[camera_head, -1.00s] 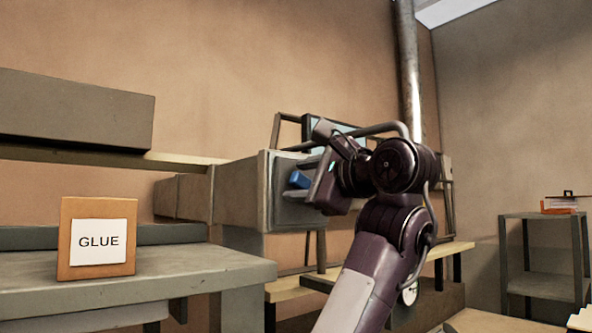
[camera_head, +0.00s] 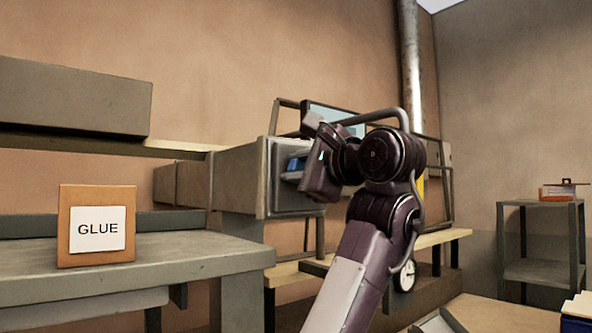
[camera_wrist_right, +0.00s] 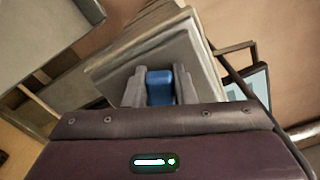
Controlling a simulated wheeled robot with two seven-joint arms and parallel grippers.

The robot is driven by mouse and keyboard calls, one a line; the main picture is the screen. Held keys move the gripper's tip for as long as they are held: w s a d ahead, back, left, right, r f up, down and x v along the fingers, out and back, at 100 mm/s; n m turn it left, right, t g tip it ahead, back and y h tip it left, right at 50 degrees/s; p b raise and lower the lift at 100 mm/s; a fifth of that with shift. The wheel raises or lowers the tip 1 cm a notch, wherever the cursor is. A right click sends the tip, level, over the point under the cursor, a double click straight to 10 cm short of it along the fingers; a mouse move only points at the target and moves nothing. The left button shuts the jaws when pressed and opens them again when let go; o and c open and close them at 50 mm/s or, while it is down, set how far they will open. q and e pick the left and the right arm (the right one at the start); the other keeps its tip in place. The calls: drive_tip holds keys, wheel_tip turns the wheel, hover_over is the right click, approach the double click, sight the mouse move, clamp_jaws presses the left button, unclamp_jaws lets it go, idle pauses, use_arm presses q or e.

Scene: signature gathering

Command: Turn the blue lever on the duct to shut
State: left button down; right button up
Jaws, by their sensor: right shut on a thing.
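The grey duct (camera_head: 237,180) runs along the wall, with its framed end face toward my right arm. The blue lever (camera_head: 294,164) is on that end face, partly hidden by my right gripper (camera_head: 303,170). In the right wrist view the blue lever (camera_wrist_right: 159,87) sits between the two fingers of my right gripper (camera_wrist_right: 160,90), which is shut on it. The duct's end plate (camera_wrist_right: 195,60) shows behind the lever. My left gripper is not in view.
A grey bench (camera_head: 180,262) with a GLUE box (camera_head: 97,228) stands at the left. A wooden bench (camera_head: 440,238) and a dial (camera_head: 405,277) are behind my right arm. A grey shelf (camera_head: 540,245) with an orange item is at the far right.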

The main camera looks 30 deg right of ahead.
drive_tip(key=f+n+b, duration=0.1)
drive_tip(key=n+b, duration=0.2)
drive_tip(key=shift+a+f, duration=0.15)
drive_tip(key=shift+f, duration=0.2)
drive_tip(key=shift+f+n+b, duration=0.1)
drive_tip(key=shift+n+b, duration=0.8)
drive_tip(key=shift+n, duration=0.1)
drive_tip(key=o, duration=1)
drive_tip(key=shift+s, duration=0.15)
